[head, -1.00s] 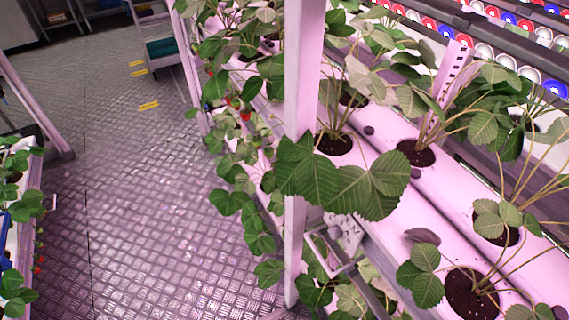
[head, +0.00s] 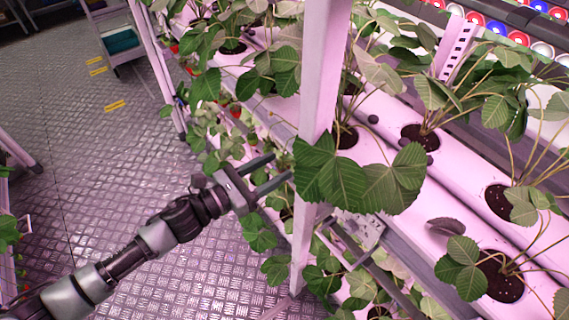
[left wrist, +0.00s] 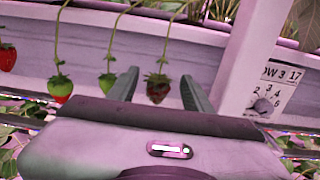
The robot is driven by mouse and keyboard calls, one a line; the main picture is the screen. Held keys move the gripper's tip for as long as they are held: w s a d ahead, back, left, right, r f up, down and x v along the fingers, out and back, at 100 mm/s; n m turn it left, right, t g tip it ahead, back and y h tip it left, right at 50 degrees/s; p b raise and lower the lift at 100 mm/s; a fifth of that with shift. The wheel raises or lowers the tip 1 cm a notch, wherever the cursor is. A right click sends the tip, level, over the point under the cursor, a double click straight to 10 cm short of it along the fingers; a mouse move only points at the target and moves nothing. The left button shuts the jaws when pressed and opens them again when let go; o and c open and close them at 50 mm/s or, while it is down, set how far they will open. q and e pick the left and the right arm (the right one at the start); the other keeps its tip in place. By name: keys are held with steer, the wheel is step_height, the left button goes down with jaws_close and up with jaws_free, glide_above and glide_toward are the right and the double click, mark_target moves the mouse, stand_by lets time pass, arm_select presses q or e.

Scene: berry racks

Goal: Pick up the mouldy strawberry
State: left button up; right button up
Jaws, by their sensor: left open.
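The mouldy strawberry (left wrist: 157,88) is dark brown and hangs from a thin stem in the left wrist view. It shows between the two fingers of my left gripper (left wrist: 158,92), which is open; I cannot tell how far ahead of the fingertips it is. In the head view my left gripper (head: 274,174) reaches in from the left to the rack, just left of the pink post. The berry is hidden there, by leaves or the gripper. My right gripper is not in view.
In the left wrist view a green strawberry (left wrist: 107,82), a half-red one (left wrist: 60,88) and a red one (left wrist: 8,57) hang left of the fingers. A pink post (head: 318,100) and a number card (left wrist: 272,88) stand close on the right. The floor (head: 90,190) is clear.

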mark_target(283, 163)
arm_select(q)
steer(key=p+x, duration=0.2)
steer(key=x, duration=0.3)
steer(key=shift+w+d, duration=0.2)
steer(key=shift+d, duration=0.15)
steer(key=shift+w+d+f, duration=0.1)
steer(key=shift+w+d, duration=0.05)
steer(key=shift+d, duration=0.05)
steer(key=shift+a, duration=0.1)
steer(key=c, duration=0.8)
